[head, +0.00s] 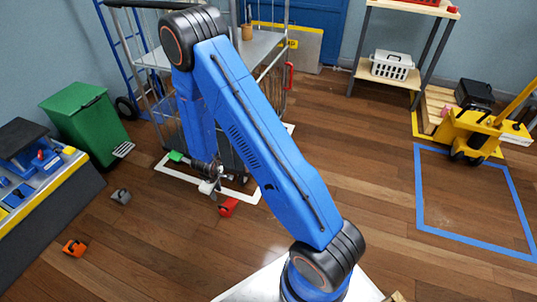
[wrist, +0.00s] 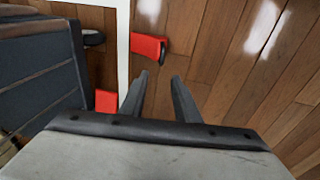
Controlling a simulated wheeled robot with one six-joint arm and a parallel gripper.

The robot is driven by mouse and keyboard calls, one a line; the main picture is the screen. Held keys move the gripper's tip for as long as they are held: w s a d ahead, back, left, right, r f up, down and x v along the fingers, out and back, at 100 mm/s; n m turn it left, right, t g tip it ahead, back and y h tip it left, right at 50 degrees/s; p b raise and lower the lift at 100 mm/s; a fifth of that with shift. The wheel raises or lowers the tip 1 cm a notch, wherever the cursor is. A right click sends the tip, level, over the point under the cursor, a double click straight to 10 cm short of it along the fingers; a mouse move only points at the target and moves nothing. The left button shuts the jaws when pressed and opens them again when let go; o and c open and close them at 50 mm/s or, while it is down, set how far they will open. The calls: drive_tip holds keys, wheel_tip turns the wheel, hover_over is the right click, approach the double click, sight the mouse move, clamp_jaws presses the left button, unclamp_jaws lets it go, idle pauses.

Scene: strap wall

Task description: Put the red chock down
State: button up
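The red chock (head: 228,207) lies on the wooden floor just outside the white floor line, near the wheeled cage cart (head: 163,88). In the wrist view the red chock (wrist: 148,47), with a dark part at its right end, lies beyond my fingertips and apart from them. My gripper (head: 214,188) is low, just up and left of the chock in the head view. In the wrist view my gripper (wrist: 160,80) has its two fingers apart with only floor between them. A second red piece (wrist: 106,100) shows beside the left finger; I cannot tell what it is.
An orange chock (head: 75,247) and a grey chock (head: 121,196) lie on the floor at left. A workbench (head: 50,195) and green bin (head: 84,112) stand at left. A blue taped square (head: 472,205) is empty at right. The floor between is clear.

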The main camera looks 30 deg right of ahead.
wheel_tip(320, 180, up, 17)
drive_tip(key=w+a+m+t+y, duration=0.1)
drive_tip(key=a+y, duration=0.2)
drive_tip(key=s+r+m+t+y, duration=0.1)
drive_tip(key=s+r, duration=0.2)
drive_tip(key=r, duration=0.5)
drive_tip(key=s+r, duration=0.3)
drive_tip(key=r, duration=0.5)
drive_tip(key=s+d+r+m+h, duration=0.1)
drive_tip(key=s+d+r, duration=0.3)
drive_tip(key=s, duration=0.5)
drive_tip(key=s+d+r+m+h, duration=0.1)
drive_tip(key=s+d+r+m, duration=0.1)
drive_tip(key=s+d+r, duration=0.2)
drive_tip(key=s+d+r+m+h, duration=0.1)
drive_tip(key=s+d+r, duration=0.3)
drive_tip(key=s+r, duration=0.5)
drive_tip(key=s+m, duration=0.1)
drive_tip(key=s, duration=0.5)
drive_tip(key=shift+s+d+t, duration=0.15)
drive_tip(key=shift+d+t, duration=0.2)
drive_tip(key=shift+t, duration=0.05)
clamp_jaws()
